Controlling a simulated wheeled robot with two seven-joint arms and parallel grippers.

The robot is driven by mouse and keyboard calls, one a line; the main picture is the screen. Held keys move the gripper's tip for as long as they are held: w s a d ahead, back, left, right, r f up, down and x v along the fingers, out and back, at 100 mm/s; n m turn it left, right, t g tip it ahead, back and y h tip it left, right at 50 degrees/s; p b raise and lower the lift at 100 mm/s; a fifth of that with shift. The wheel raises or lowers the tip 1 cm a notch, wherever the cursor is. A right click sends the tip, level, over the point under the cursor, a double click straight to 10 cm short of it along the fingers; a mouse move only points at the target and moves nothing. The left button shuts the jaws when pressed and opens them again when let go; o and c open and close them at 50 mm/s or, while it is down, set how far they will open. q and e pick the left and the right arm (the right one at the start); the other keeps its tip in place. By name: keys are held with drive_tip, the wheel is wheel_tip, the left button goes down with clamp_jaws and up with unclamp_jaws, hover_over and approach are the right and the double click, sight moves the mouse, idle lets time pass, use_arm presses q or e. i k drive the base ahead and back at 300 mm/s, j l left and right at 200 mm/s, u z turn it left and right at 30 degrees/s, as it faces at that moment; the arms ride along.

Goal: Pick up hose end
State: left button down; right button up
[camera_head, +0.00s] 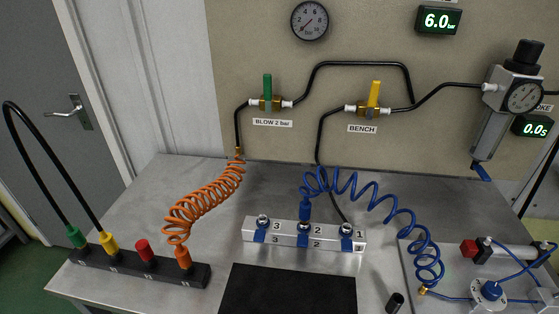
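The orange coiled hose (203,200) runs from a brass fitting at the back of the bench to an orange end (183,258) seated in a black block (140,268) at front left. The blue coiled hose (350,185) has a blue end (305,211) standing at port 2 of the silver manifold (290,237). Its other end has a brass fitting (422,291) by the right-hand plate. A black looped hose (50,150) has a green end (75,237) and a yellow end (108,243) in the black block. Neither gripper is in view.
A red cap (144,250) stands in the black block. A black mat (288,290) lies at front centre, with a small black cylinder (395,303) to its right. A plate with a cylinder and blue tubing (490,290) fills the right. Green (267,88) and yellow (374,93) valve handles stand upright on the wall.

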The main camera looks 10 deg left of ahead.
sight(305, 206)
drive_tip(key=j+z, duration=0.1)
drive_tip(key=j, duration=0.35)
drive_tip(key=k+j, duration=0.15)
drive_tip(key=j, duration=0.3)
drive_tip(key=j+z, duration=0.15)
drive_tip(key=j, duration=0.3)
drive_tip(key=k+j, duration=0.15)
drive_tip(key=j, duration=0.25)
drive_tip(key=k+j+z, duration=0.15)
drive_tip(key=j, duration=0.3)
